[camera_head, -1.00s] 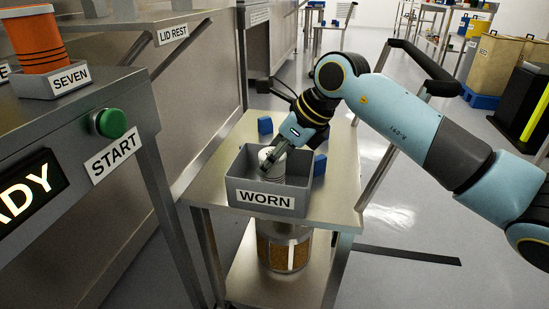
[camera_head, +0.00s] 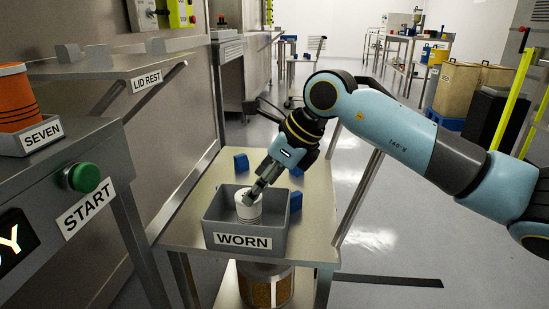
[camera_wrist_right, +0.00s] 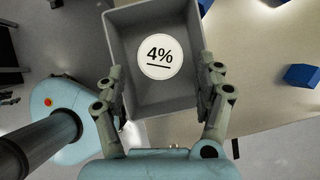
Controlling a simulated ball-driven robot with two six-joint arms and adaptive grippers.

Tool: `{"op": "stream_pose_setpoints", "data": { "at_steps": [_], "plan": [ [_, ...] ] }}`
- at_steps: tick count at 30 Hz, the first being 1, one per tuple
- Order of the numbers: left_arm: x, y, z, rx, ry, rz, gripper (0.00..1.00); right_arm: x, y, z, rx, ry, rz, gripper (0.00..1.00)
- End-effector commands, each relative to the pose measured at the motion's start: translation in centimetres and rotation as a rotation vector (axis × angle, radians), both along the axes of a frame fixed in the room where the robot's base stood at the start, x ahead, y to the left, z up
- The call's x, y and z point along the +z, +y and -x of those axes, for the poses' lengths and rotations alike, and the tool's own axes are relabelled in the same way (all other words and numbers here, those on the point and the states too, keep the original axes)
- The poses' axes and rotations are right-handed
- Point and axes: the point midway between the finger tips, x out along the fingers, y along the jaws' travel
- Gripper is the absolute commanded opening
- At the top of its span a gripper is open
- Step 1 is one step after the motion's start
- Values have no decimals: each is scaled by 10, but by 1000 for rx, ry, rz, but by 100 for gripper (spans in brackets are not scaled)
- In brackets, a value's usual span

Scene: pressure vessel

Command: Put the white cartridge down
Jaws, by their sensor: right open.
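The white cartridge (camera_head: 249,207) stands upright inside the grey bin labelled WORN (camera_head: 278,243) on the cart. In the right wrist view its round top, marked 4% (camera_wrist_right: 160,56), faces up at me, with the grey bin wall (camera_wrist_right: 120,35) around it. My right gripper (camera_head: 256,192) is at the cartridge's top in the head view. In the right wrist view the right gripper (camera_wrist_right: 163,80) is open, its fingers spread wide to either side, with clear gaps to the cartridge. My left gripper does not show.
Blue blocks (camera_head: 241,163) lie on the cart top (camera_head: 190,220) around the bin. An orange cartridge (camera_head: 15,95) stands in a holder labelled SEVEN at left, above a green START button (camera_head: 84,178). A lid rest shelf (camera_head: 120,68) is behind. Grey floor lies right of the cart.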

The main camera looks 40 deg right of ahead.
Motion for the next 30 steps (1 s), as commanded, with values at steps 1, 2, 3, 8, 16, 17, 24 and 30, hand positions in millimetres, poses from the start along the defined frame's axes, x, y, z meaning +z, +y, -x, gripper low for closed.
{"op": "stream_pose_setpoints", "data": {
  "at_steps": [1,2,3,8,16,17,24,30],
  "plan": [
    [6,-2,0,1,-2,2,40,15,-5,6,2,-1,9,71],
    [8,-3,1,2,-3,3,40,21,-7,10,3,-1,8,71],
    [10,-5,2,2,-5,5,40,28,-9,14,2,-1,8,71],
    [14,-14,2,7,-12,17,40,48,-16,26,1,0,6,71],
    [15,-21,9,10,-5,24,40,58,-18,32,0,1,-1,71],
    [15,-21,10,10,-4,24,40,58,-18,32,0,1,-1,71],
    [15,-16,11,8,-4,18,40,57,-18,32,0,1,-1,71],
    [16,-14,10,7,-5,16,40,57,-18,32,0,1,-1,71]
  ]
}}
